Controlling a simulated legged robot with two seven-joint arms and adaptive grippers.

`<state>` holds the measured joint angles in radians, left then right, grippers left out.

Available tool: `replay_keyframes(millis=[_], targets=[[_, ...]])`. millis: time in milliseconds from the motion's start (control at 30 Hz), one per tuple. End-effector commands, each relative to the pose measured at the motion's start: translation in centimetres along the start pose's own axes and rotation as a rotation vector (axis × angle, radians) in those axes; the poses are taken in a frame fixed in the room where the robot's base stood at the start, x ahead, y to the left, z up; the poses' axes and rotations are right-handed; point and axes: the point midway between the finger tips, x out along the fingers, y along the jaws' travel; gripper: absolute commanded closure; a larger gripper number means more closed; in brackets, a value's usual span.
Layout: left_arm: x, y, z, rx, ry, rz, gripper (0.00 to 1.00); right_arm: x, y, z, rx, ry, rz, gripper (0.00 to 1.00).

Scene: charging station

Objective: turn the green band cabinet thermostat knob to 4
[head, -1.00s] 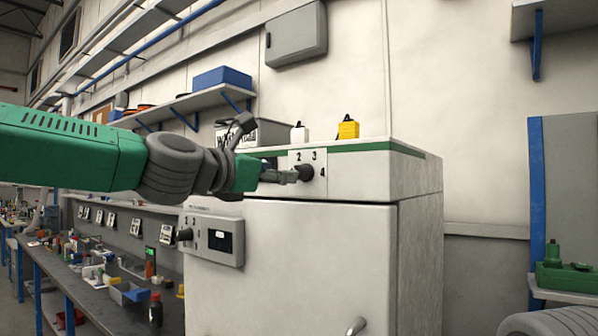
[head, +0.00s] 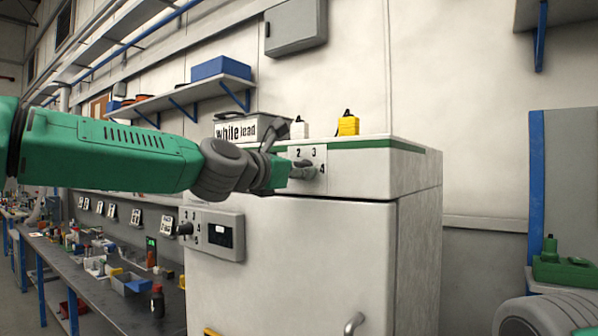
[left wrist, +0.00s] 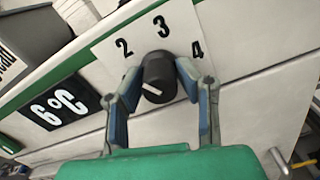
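The green band cabinet (head: 345,172) stands ahead with a green stripe along its top. Its dark round thermostat knob (left wrist: 158,78) sits on a pale plate marked 2, 3 and 4 in the left wrist view. A white mark on the knob faces the lower left, away from the 4. My left gripper (head: 303,171) is at the knob and hides most of it in the head view. In the left wrist view its fingers (left wrist: 158,73) stand on either side of the knob, open around it; I cannot tell whether they touch it. My right gripper is not in view.
A 6°C display (left wrist: 58,103) is beside the dial plate. A lower panel (head: 213,234) has another knob and display. A white lead box (head: 240,129), a white bottle (head: 299,128) and a yellow item (head: 348,125) stand atop the cabinet. A cluttered bench (head: 110,290) is at left.

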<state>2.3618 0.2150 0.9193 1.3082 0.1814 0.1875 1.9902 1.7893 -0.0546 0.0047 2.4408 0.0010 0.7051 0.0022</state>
Motion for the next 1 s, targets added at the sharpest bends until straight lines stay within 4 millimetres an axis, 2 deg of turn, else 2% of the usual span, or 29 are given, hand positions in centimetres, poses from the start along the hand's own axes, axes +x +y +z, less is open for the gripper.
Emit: replay_keyframes(millis=[267, 467, 1000], targets=[[-0.01, 0.01, -0.04, 0.020, 0.001, 0.000, 1.00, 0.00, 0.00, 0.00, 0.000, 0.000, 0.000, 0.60], [-0.01, 0.01, -0.06, 0.100, 0.001, 0.000, 1.00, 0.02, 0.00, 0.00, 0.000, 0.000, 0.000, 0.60], [0.00, -0.08, -0.11, 0.575, 0.001, -0.001, 1.00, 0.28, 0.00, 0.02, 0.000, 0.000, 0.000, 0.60]])
